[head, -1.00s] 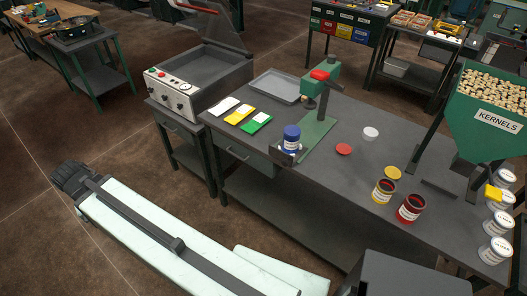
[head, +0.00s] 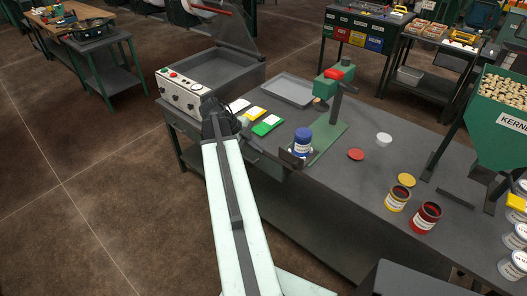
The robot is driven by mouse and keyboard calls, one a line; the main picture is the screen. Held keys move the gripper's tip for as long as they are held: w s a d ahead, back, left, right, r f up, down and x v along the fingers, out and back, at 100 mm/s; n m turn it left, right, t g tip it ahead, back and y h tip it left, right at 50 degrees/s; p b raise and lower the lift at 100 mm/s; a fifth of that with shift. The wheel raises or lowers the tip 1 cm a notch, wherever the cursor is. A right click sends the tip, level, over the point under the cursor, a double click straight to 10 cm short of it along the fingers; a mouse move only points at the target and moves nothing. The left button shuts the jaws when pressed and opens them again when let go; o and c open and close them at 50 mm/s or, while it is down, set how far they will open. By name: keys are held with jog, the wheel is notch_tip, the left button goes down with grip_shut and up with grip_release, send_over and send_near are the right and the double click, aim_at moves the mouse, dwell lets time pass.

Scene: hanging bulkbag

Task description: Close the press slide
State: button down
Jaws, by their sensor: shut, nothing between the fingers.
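The press (head: 333,88) is green with a red top and stands on a green base plate on the grey workbench. Its dark slide (head: 293,158) sticks out at the bench's front edge. A blue-lidded jar (head: 302,143) stands upright at the slide. My gripper (head: 215,110) is a dark shape at the far end of my pale arm, left of the slide and near the bench's left end. It is shut and empty, apart from the slide and the jar. Its fingers are small and dark here.
White, yellow and green cards (head: 256,114) lie just right of my gripper. A chamber machine with a raised lid (head: 205,80) stands behind it. A grey tray (head: 288,92), a red lid (head: 356,154) and open yellow and red cans (head: 425,217) are on the bench. Floor is clear at left.

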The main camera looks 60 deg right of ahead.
jog(key=b, duration=0.6)
send_near(282, 158)
notch_tip(282, 158, down, 4)
jog(key=s+a, duration=0.1)
jog(key=a, duration=0.2)
jog(key=d, duration=0.1)
jog(key=s+d, duration=0.1)
jog(key=d, duration=0.2)
jog(key=shift+s+d+r+p, duration=0.15)
jog(key=shift+s+d+p, duration=0.15)
jog(key=shift+s, duration=0.05)
jog(key=shift+w, duration=0.1)
